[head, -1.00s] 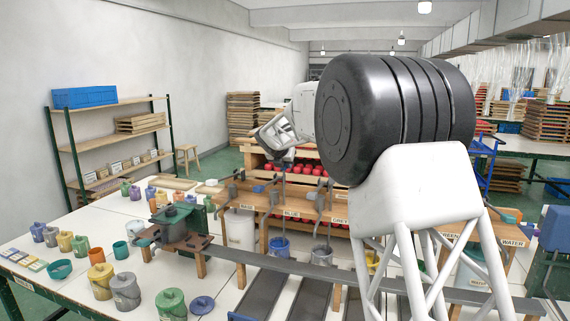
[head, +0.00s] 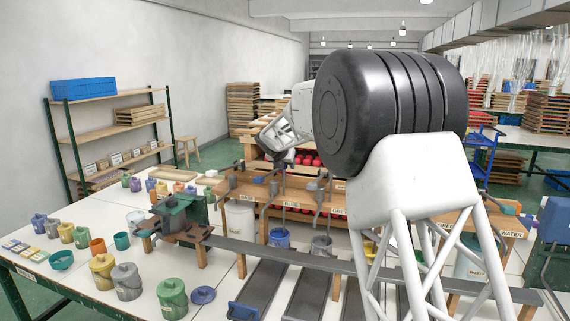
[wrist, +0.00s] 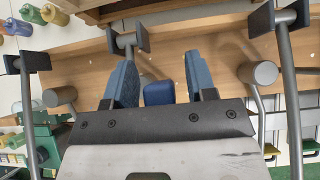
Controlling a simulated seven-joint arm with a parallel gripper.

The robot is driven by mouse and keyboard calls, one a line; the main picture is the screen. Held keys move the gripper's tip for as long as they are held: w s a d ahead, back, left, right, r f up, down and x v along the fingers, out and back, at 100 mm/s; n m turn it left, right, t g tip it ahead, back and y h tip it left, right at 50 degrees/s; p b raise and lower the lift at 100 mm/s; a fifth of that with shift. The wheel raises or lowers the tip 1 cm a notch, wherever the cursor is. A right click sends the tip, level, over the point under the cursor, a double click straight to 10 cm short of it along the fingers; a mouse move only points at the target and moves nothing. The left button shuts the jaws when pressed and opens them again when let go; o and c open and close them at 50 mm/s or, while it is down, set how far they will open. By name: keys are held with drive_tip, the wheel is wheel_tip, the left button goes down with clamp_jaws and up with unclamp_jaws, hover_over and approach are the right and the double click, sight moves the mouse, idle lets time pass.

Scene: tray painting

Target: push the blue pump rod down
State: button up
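My gripper (head: 284,162) hangs above the wooden pump bench (head: 262,187), over the part labelled BLUE. In the wrist view my gripper (wrist: 163,80) shows two blue fingers, spread apart. A small blue block (wrist: 158,93) sits between them, with a gap on each side; it looks like the top of the blue pump rod. In the head view a thin grey rod (head: 284,186) stands below my gripper, its top hidden by the gripper. A blue bucket (head: 279,238) stands under the bench below it.
Grey pump handles stand on both sides, one with a dark paddle (wrist: 125,40). Several coloured pots, including a green one (head: 171,298), stand on the white table at left.

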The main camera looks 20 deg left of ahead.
drive_tip(key=shift+s+r, duration=0.1)
drive_tip(key=shift+r, duration=0.05)
drive_tip(key=v, duration=0.7)
drive_tip(key=shift+s, duration=0.2)
drive_tip(key=shift+r, duration=0.15)
idle(0.3)
drive_tip(key=shift+d, duration=0.1)
drive_tip(key=s+d+r+m+g, duration=0.1)
drive_tip(key=s+d+m, duration=0.6)
drive_tip(key=d, duration=0.5)
drive_tip(key=s+d+r+m+g+h, duration=0.1)
drive_tip(key=s+d+m, duration=0.4)
drive_tip(key=s+d, duration=0.6)
drive_tip(key=s+d+r+m+g, duration=0.1)
drive_tip(key=s+d+m, duration=0.55)
drive_tip(key=d, duration=0.75)
drive_tip(key=s+d+f+m+g, duration=0.1)
drive_tip(key=s+d+f+m, duration=0.3)
drive_tip(key=s, duration=0.8)
drive_tip(key=s+d+f+m+g, duration=0.1)
drive_tip(key=s+d+f+m, duration=0.3)
drive_tip(key=s, duration=0.8)
drive_tip(key=s+d+f+m+g+y, duration=0.1)
drive_tip(key=s+d+f+m, duration=0.3)
drive_tip(key=s+d+m, duration=0.3)
drive_tip(key=s+m, duration=0.2)
drive_tip(key=s, duration=0.3)
drive_tip(key=shift+s+f+m, duration=0.35)
drive_tip(key=shift+s+f, duration=0.05)
